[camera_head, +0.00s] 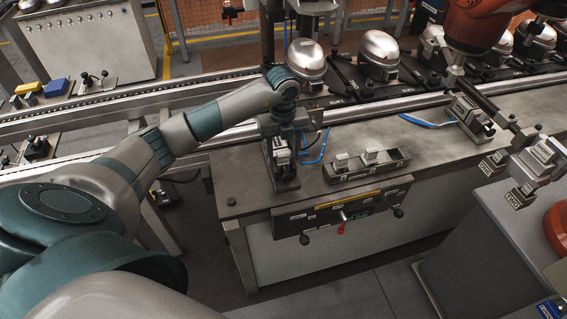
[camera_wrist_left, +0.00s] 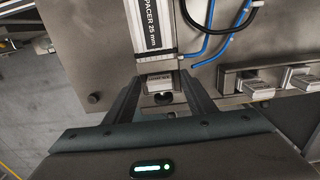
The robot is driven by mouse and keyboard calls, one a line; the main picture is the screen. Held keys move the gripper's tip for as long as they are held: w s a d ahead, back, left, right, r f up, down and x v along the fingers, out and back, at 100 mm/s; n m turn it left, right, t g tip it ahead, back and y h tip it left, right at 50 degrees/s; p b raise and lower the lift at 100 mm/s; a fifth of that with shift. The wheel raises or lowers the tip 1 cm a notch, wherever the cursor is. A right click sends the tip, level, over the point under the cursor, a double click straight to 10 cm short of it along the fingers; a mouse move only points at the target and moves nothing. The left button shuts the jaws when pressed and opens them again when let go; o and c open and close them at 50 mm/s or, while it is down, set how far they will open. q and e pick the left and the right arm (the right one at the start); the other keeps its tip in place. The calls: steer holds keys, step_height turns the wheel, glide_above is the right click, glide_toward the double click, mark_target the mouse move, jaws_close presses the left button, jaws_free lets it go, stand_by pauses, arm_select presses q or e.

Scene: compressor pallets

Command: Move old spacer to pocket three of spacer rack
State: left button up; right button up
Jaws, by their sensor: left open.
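A dark upright fixture (camera_head: 285,180) stands at the left end of the bench. A pale block, which looks like the old spacer (camera_head: 283,157), sits in it, partly covered by my gripper. My left gripper (camera_head: 284,138) is over the fixture. In the left wrist view its open fingers (camera_wrist_left: 161,92) lie either side of a small pale labelled block (camera_wrist_left: 158,79), below a face marked SPACER 25 mm (camera_wrist_left: 150,25). Contact cannot be told. The spacer rack (camera_head: 350,177) stands to the right, with pale spacers (camera_head: 372,156) in its left and middle parts; its right end looks dark and empty.
Blue hoses (camera_head: 318,148) lie between fixture and rack. A panel with knobs (camera_head: 340,212) hangs on the bench front. A conveyor with compressors (camera_head: 380,55) runs behind. An orange robot arm (camera_head: 484,25) and labelled blocks (camera_head: 543,153) are at the right.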

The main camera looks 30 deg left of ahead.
arm_select(q)
steer(key=shift+c, duration=0.6)
stand_by(0.4)
jaws_close()
steer(key=shift+r+p, duration=1.45)
steer(key=shift+r, duration=0.85)
steer(key=shift+r+p, duration=0.4)
steer(key=shift+r, duration=0.3)
steer(key=shift+r, duration=0.1)
steer(key=shift+r+p, duration=0.7)
steer(key=shift+r, duration=0.3)
